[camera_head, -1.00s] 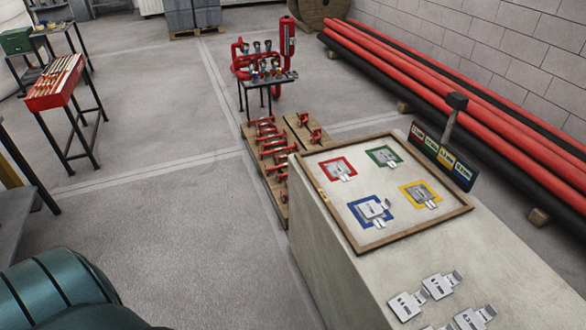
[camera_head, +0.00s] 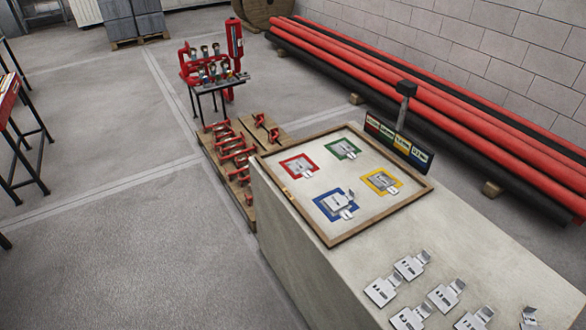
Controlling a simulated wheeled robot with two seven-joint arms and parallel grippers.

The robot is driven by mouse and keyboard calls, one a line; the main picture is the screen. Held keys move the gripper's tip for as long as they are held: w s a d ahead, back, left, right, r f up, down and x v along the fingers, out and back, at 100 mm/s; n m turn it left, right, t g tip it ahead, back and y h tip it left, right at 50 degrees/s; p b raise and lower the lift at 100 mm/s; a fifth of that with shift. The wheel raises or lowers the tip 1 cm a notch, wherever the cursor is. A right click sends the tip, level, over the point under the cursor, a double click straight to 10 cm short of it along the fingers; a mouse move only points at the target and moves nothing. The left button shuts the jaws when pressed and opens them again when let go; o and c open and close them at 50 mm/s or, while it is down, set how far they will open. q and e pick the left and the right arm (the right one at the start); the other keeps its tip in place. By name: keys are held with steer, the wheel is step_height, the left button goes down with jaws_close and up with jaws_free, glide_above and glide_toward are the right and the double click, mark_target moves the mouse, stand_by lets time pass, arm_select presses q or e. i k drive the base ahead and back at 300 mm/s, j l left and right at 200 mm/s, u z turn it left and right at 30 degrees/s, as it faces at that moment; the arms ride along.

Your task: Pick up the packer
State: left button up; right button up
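Several small grey metal plates with a tab, which look like packers, lie loose on the near part of the pale bench (camera_head: 470,255). One packer (camera_head: 382,290) is at the left of this group, with another packer (camera_head: 411,265) just behind it and a third packer (camera_head: 445,295) to the right. More are partly cut off by the bottom edge. A wood-framed tray (camera_head: 292,203) on the bench has red, green, yellow and blue outlined squares. Each square holds similar plates; those on the blue square (camera_head: 321,208) look stacked. Neither gripper is in view.
A coloured label board (camera_head: 398,143) on a post stands behind the tray. Red and black pipes (camera_head: 440,85) lie along the wall. Red fittings (camera_head: 228,148) rest on low boards left of the bench, with a small stand (camera_head: 218,85) behind.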

mark_target(444, 298)
steer(key=z, duration=1.35)
